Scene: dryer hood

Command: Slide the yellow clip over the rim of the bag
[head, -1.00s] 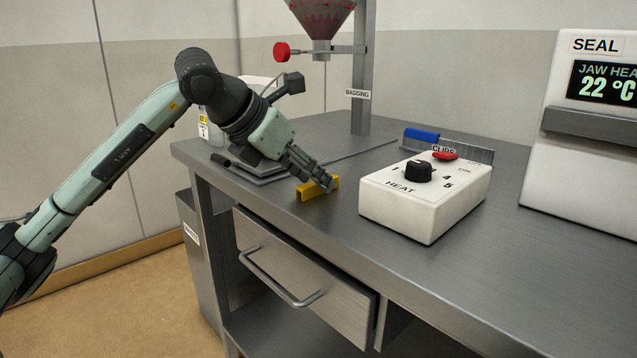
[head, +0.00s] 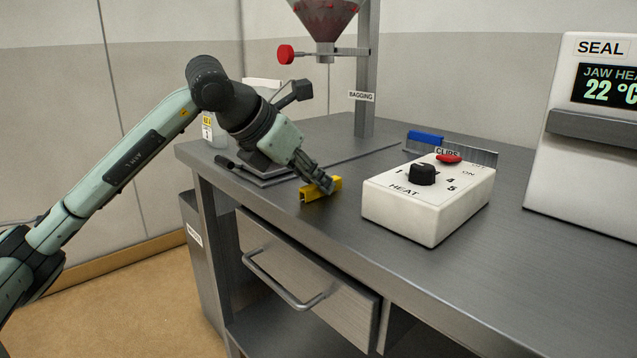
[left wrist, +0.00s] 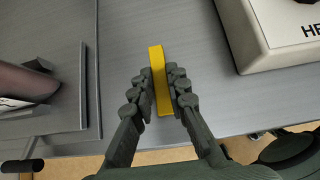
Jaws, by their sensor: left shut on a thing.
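The yellow clip (head: 310,194) is at the front part of the steel table, left of the heat box. My left gripper (head: 327,187) is shut on it from above. In the left wrist view, the yellow clip (left wrist: 158,80) stands between the two fingers (left wrist: 172,92), which press on its sides; its far end sticks out beyond them. I cannot tell whether the clip touches the table. No bag is clear in the head view; a dark brownish shape at the left edge of the left wrist view may be part of it. My right gripper is not in view.
The white heat box (head: 428,200) stands close to the right of the clip. A clip rack (head: 470,154) with a blue clip (head: 425,137) is behind it. A red-filled hopper (head: 324,20) hangs on a post (head: 367,85). A flat plate (head: 262,172) lies left of the clip.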

